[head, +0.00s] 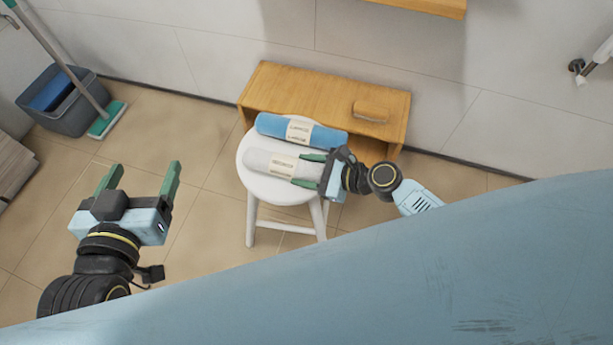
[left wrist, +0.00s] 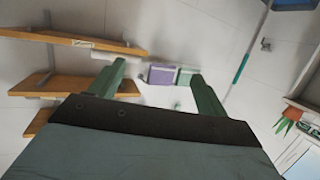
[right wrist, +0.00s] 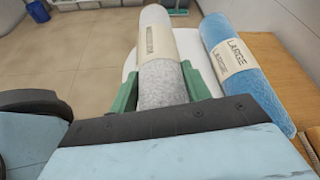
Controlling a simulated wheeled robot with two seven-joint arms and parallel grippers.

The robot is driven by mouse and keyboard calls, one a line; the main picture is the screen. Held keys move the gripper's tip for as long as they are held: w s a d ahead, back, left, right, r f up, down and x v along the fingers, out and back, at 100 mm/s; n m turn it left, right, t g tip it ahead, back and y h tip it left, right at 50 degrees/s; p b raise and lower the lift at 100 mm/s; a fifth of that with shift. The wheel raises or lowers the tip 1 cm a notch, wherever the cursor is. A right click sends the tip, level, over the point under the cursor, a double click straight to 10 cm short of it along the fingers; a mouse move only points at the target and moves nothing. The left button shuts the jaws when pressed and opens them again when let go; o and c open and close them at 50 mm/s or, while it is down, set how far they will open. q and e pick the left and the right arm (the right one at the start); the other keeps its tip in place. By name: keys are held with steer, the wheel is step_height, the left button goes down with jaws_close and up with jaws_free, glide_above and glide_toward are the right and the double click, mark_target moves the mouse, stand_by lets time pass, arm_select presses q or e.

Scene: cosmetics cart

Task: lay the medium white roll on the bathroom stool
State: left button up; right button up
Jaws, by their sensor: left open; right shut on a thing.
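The white roll (head: 268,166) with a beige label band lies on its side over the round white stool (head: 249,183). My right gripper (head: 306,168) is shut on its right end. In the right wrist view the white roll (right wrist: 160,85) runs away from me between the two green fingers. Whether its underside touches the seat I cannot tell. A blue roll (head: 328,138) lies beside it, at the back of the stool; in the right wrist view its band reads LARGE. My left gripper (head: 142,183) is open and empty, off to the left over the floor.
A wooden bench (head: 335,90) with a small wooden block (head: 371,111) stands right behind the stool. A grey bucket (head: 62,105) and a mop (head: 104,122) stand at the far left. The floor between the bucket and the stool is clear. A wooden shelf (head: 425,5) is on the wall.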

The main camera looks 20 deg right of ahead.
step_height(320, 180, down, 3)
steer(key=shift+f+b, duration=0.1)
steer(key=shift+b, duration=1)
arm_select(q)
step_height(320, 180, up, 10)
steer(key=d+t+h, duration=0.1)
steer(key=t+h, duration=0.1)
steer(key=t, duration=0.4)
steer(key=shift+d+f+t, duration=0.2)
steer(key=shift+d+t, duration=0.1)
steer(key=shift+d, duration=0.05)
steer(key=shift+s, duration=0.1)
arm_select(e)
steer(key=shift+f, duration=0.1)
steer(key=o, duration=1.1)
steer(key=shift+f, duration=0.1)
steer(key=shift+c, duration=0.2)
arm_select(q)
steer(key=shift+r+h, duration=0.15)
steer(key=shift+h, duration=0.15)
